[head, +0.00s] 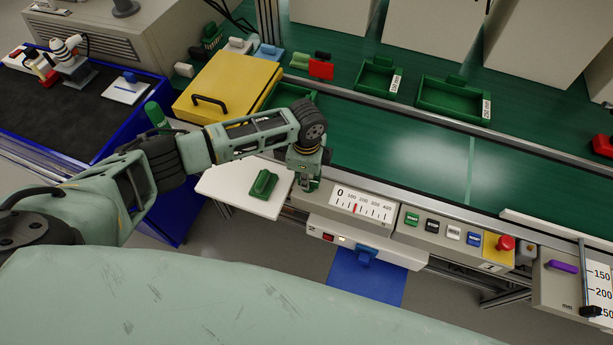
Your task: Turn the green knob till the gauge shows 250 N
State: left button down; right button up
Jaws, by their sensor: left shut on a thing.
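The gauge (361,207) is a white strip on the grey panel, marked 0 to 400. My left gripper (308,180) points down at the panel's left end, just left of the gauge. It is shut on the green knob (313,186), which is mostly hidden by the fingers. My right gripper is not in view.
Several buttons (432,226) and a red stop button (505,243) lie right of the gauge. A white board (227,189) with a green handled block (263,184) is left of my gripper. A yellow lidded box (229,84) stands behind my arm. The green belt (400,150) is mostly clear.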

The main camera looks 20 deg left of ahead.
pick_arm(q)
jog(key=m, duration=0.4)
jog(key=shift+w+m, duration=0.15)
jog(key=shift+m, duration=0.15)
jog(key=m, duration=0.4)
jog(key=shift+w+m, duration=0.1)
jog(key=shift+m, duration=0.2)
jog(key=c, duration=1.7)
grip_release()
jog(key=shift+r, duration=0.25)
notch_tip(320, 180, up, 12)
jog(key=shift+f, duration=0.2)
